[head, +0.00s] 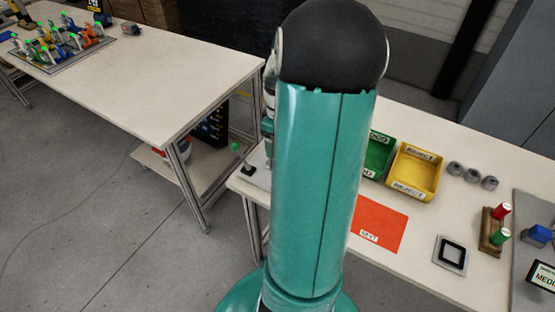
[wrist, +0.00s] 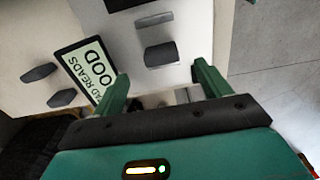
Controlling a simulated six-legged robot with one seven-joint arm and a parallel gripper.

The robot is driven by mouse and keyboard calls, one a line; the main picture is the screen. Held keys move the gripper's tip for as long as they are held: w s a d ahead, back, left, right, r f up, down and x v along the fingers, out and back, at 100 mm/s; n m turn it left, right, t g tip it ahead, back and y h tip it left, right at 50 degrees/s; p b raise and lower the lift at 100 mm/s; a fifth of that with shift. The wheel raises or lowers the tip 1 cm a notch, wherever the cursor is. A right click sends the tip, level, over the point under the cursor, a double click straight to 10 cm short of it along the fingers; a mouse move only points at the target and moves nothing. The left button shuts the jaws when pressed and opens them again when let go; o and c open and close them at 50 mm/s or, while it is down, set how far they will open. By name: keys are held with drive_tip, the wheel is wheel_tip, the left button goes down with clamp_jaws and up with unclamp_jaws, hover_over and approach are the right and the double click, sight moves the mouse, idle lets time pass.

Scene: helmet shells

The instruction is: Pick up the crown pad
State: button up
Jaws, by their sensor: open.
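In the wrist view my gripper (wrist: 160,70) is open, with its two green fingers apart and nothing between them. A dark grey block (wrist: 160,57) lies on a pale surface just beyond the fingertips, roughly in line with the gap. Two more dark grey pieces, an upper one (wrist: 38,73) and a lower one (wrist: 62,97), lie at the left. No label shows which of these, if any, is the crown pad. In the head view my teal arm hides the middle of the scene, and I cannot make out the gripper clearly there.
A sign reading "PAD READS GOOD" (wrist: 88,70) stands close to the left finger. In the head view, the right table holds a green bin (head: 378,157), a yellow bin (head: 413,172), an orange mat (head: 385,228) and several small items. A left table (head: 165,85) holds colourful parts.

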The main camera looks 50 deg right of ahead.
wheel_tip(320, 180, down, 8)
drive_tip(key=shift+s+a+r, duration=0.1)
drive_tip(key=shift+s+r, duration=0.05)
drive_tip(key=shift+r, duration=0.1)
drive_tip(key=c, duration=1.1)
drive_tip(key=shift+r, duration=0.1)
